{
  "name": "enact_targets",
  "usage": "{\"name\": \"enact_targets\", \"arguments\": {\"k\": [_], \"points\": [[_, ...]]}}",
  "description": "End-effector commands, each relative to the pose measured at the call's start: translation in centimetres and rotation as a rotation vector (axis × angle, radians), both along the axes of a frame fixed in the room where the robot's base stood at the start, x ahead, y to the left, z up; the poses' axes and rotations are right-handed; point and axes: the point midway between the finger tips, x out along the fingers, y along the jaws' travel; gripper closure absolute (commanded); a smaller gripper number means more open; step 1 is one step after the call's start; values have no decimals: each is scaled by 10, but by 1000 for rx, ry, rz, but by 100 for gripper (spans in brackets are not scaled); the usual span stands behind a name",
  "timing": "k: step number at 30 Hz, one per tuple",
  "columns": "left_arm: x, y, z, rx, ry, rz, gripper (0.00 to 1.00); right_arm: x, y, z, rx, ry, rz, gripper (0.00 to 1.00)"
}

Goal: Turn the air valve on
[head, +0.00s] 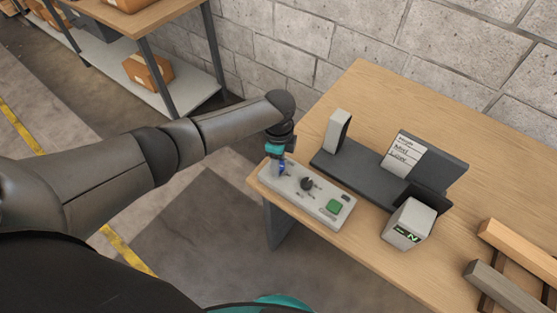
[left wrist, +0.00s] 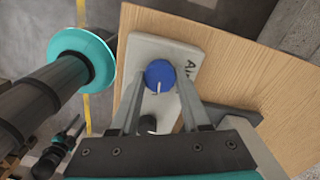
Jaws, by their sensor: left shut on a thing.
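The air valve is a round blue knob (left wrist: 160,74) with a white pointer line, at one end of a pale grey control panel (left wrist: 177,50). Part of a label starting "Ai" shows beside it. In the head view only a little blue of the knob (head: 283,168) shows under my gripper. My left gripper (left wrist: 160,97) comes down over the panel's left end and is shut on the blue knob, one finger on each side. The white line points toward the gripper's palm in the wrist view. My right gripper does not show.
The panel also has a black knob (head: 306,184) and a green button (head: 334,207). On the wooden table (head: 370,85) stand a dark tray (head: 345,170), a written card (head: 404,156), a labelled box (head: 408,224) and wooden bars (head: 515,240). A block wall (head: 330,35) stands behind.

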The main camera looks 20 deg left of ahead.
Motion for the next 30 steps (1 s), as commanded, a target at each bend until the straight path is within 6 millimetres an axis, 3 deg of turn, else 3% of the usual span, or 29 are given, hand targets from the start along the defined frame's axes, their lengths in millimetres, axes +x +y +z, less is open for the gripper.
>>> {"name": "enact_targets", "arguments": {"k": [9, 26, 27, 30], "points": [[0, -1, 0, -3, -1, -130, 100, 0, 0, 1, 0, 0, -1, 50], [0, -1, 0, -3, -1, -162, 100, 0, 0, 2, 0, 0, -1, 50], [0, -1, 0, -2, -1, -161, 51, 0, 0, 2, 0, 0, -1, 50], [0, -1, 0, -2, -1, -161, 40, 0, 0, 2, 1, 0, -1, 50]]}}
